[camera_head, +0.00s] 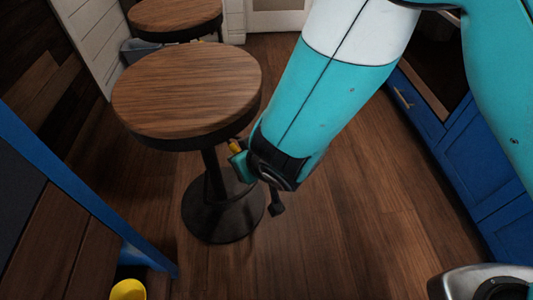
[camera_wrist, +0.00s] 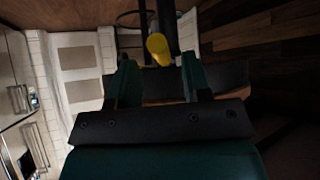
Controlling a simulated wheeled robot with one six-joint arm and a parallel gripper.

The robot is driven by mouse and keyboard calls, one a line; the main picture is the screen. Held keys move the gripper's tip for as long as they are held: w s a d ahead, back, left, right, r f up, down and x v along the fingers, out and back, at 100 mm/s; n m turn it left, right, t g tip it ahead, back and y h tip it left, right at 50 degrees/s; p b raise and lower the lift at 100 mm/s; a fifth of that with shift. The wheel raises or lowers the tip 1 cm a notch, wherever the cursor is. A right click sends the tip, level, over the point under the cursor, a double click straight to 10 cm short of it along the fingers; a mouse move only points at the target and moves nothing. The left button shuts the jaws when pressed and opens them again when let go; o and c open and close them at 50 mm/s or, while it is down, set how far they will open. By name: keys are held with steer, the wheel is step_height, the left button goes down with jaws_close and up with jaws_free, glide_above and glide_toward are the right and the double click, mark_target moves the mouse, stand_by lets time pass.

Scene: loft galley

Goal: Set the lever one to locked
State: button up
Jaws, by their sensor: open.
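The lever, with a yellow rounded end (camera_head: 235,147), sticks out beneath the round wooden seat of the near stool (camera_head: 187,90). In the wrist view the yellow end (camera_wrist: 158,48) lies between my two fingers, near their tips, with a visible gap on each side. My gripper (camera_head: 241,164) is open and empty, just below the seat's right edge. It also shows in the wrist view (camera_wrist: 158,68), fingers spread around the lever's end. Contact with the lever cannot be told. The lever's inner part and pivot are mostly hidden.
The stool's dark post and round base (camera_head: 222,212) stand close to my gripper. A second stool (camera_head: 174,16) is behind. Blue cabinets (camera_head: 488,165) line the right, and a blue-edged counter (camera_head: 60,235) the left, with a yellow container (camera_head: 128,290) below. Wooden floor between is clear.

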steer(key=p+v, duration=0.6)
steer(key=v, duration=0.7)
steer(key=shift+s+r, duration=0.15)
steer(key=shift+r, duration=0.2)
steer(key=shift+d, duration=0.15)
